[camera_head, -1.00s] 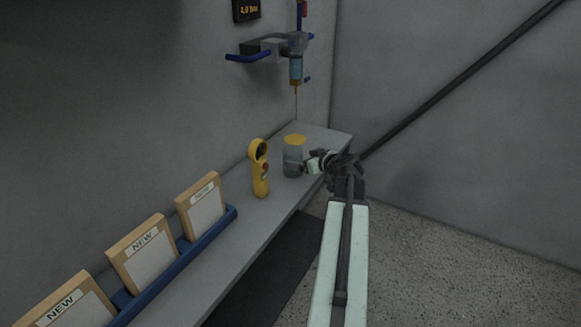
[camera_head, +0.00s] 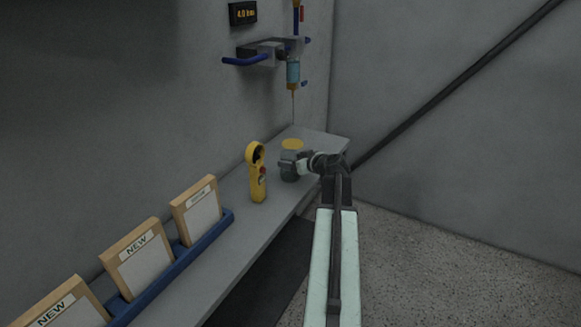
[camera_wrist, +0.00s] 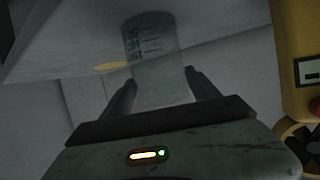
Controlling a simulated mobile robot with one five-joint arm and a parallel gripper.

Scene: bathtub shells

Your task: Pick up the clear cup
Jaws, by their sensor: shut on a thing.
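Whether the cup's base touches the shelf is hard to tell.
A yellow handheld meter (camera_head: 257,172) stands close to the left of the cup; it also shows at the right of the wrist view (camera_wrist: 296,60). A blue rack (camera_head: 180,265) holds boxed frames nearer. A wall-mounted dispenser (camera_head: 292,72) with a thin needle hangs above.

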